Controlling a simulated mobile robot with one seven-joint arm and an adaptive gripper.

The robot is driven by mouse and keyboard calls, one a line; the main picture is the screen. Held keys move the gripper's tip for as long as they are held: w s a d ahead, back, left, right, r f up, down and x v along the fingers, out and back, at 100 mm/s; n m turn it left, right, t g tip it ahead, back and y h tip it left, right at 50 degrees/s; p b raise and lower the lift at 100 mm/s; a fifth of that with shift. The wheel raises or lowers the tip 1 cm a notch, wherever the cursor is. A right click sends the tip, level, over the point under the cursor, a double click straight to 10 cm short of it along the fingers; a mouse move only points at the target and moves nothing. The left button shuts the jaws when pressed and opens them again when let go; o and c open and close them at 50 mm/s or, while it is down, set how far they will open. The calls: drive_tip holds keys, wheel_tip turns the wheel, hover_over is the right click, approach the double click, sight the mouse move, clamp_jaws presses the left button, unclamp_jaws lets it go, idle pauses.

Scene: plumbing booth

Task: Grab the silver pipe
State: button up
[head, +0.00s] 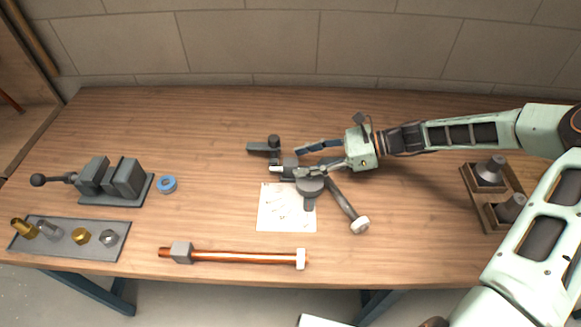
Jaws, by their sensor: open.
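A grey, silver-looking pipe (343,200) lies slantwise near the middle of the wooden table, with a pale fitting (361,224) at its front end. Its upper end meets or passes under a round grey piece (311,186); I cannot tell if they are joined. My gripper (298,163) comes in from the right, its fingers apart and pointing left. The fingers are just above and behind the round piece, over a cluster of grey parts that they partly hide. Nothing is visibly held, and contact cannot be told.
A grey vise (112,179), blue ring (167,184) and tray (117,227) of fittings are at left. A copper pipe (235,257) lies along the front. A paper sheet (275,220) is under the grey parts. A wooden holder (483,212) with grey cones stands at right. The back is clear.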

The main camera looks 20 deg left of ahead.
sight(289, 161)
drive_tip(key=x, duration=0.4)
drive_tip(key=shift+a+f, duration=0.15)
drive_tip(key=shift+a, duration=0.15)
drive_tip(key=shift+c, duration=0.3)
clamp_jaws()
